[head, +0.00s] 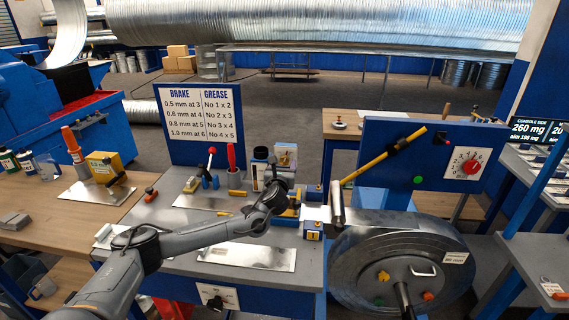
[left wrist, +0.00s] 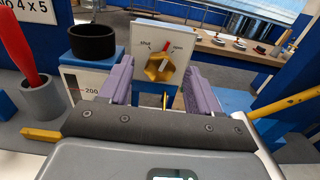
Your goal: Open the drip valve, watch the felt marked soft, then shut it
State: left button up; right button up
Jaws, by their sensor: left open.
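In the head view the knob (head: 284,158) is small, at the back of the grey bench. My left gripper (left wrist: 159,88) is open, with its purple fingers either side of the knob in the left wrist view. I cannot tell whether they touch it. In the head view my left gripper (head: 291,203) reaches over the bench near small blue-and-yellow blocks (head: 313,231). I cannot read a felt marked soft. My right gripper is not in view.
A black cup (left wrist: 92,42) on a white box and a red-handled tool (left wrist: 17,42) in a grey pot stand left of the valve. A yellow lever (head: 383,155) slants at right above a large metal drum (head: 400,265). A brake and grease sign (head: 199,124) stands behind.

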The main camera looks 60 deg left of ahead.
aim_at(284, 161)
pick_arm(q)
jog(key=shift+x, duration=1.5)
jog(key=c, duration=1)
